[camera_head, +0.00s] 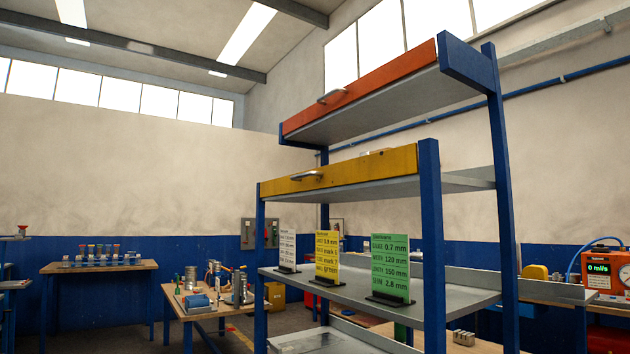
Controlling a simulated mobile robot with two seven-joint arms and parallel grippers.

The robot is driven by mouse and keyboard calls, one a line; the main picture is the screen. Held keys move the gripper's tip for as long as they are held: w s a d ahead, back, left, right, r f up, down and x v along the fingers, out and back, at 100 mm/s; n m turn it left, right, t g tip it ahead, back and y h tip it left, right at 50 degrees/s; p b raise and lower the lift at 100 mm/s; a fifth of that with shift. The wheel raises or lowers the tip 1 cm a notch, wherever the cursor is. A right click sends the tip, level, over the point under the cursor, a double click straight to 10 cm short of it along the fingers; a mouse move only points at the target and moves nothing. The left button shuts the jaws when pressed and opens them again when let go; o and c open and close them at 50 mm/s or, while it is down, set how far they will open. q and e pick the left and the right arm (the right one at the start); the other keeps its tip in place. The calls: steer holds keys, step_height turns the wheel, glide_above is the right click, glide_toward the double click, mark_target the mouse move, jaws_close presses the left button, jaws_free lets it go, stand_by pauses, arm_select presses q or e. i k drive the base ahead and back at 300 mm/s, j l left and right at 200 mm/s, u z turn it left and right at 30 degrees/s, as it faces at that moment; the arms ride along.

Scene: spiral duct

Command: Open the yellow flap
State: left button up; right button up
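The yellow flap (350,171) is a long yellow front panel on the middle level of a blue-framed shelf. It has a metal handle (306,176) toward its left end. The flap looks shut, standing upright along the shelf's front edge. An orange-red flap (365,88) with its own handle (331,95) sits on the level above and also looks shut. Neither of my grippers is in the head view.
The blue shelf frame (432,240) has posts at its corners. White, yellow and green sign cards (390,265) stand on the grey shelf board below. A wooden table (190,303) with tools stands behind at left. An orange device (603,273) stands at the right.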

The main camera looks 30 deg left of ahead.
mark_target(403, 160)
steer(key=u, duration=0.5)
steer(key=i+j+u, duration=0.7)
